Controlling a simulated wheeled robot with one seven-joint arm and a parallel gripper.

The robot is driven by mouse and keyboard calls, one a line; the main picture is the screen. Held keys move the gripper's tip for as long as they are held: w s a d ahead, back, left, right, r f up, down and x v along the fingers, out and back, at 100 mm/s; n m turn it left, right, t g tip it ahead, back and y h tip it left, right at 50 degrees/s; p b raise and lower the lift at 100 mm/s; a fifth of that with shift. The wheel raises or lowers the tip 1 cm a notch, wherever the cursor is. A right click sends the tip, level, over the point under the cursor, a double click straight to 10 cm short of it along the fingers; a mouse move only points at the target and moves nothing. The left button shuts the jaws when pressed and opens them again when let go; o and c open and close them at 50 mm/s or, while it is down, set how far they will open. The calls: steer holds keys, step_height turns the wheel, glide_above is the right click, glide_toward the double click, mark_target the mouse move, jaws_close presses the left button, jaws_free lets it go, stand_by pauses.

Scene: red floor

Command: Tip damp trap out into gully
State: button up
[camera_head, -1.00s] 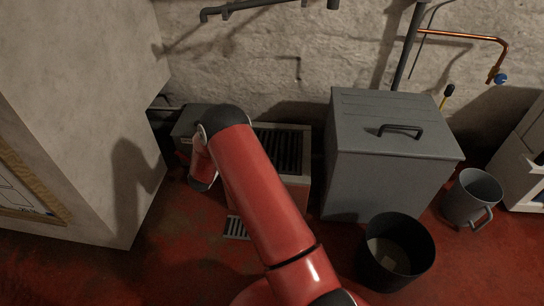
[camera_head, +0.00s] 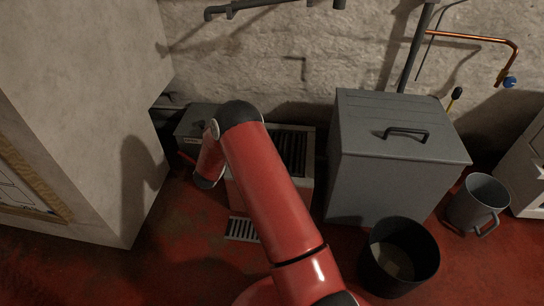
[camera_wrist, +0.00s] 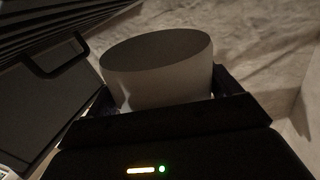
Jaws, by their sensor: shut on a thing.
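In the wrist view my gripper (camera_wrist: 163,95) is shut on a pale, round, cup-like container (camera_wrist: 160,85), which I take as the damp trap. Its wide end shows as a dull grey oval; I cannot tell what is inside. In the head view my red arm hides the gripper and the container. A slotted metal grate (camera_head: 242,229), likely the gully, lies in the red floor just left of my arm. I cannot tell how far the container is from it.
A grey lidded chest (camera_head: 385,165) stands right of my arm, with a black bucket (camera_head: 398,257) in front and a grey jug (camera_head: 478,203) beside it. A box with a dark slatted top (camera_head: 291,150) is behind my arm. A pale block (camera_head: 90,120) stands left.

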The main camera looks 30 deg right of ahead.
steer(key=shift+s+d+f+m+y, duration=0.2)
steer(key=shift+s+d+m, duration=0.2)
steer(key=shift+m, duration=0.35)
steer(key=shift+s+d+f+m+y, duration=0.1)
steer(key=shift+s+d+f+m, duration=0.15)
steer(key=shift+d+m, duration=0.35)
steer(key=shift+m, duration=0.25)
steer(key=shift+s+d+r+m+p, duration=0.45)
steer(key=shift+d+m+p, duration=0.05)
steer(key=shift+m+p, duration=0.3)
steer(key=shift+s+d+f+m+y, duration=0.2)
steer(key=shift+f+m+y, duration=0.25)
steer(key=shift+m, duration=0.35)
steer(key=shift+m, duration=0.4)
steer(key=shift+d+f+m+y, duration=0.1)
steer(key=shift+f+m+y, duration=0.05)
steer(key=shift+m+y, duration=0.15)
steer(key=shift+s+d+r+m, duration=0.1)
steer(key=shift+r+m, duration=0.35)
steer(key=shift+m, duration=0.15)
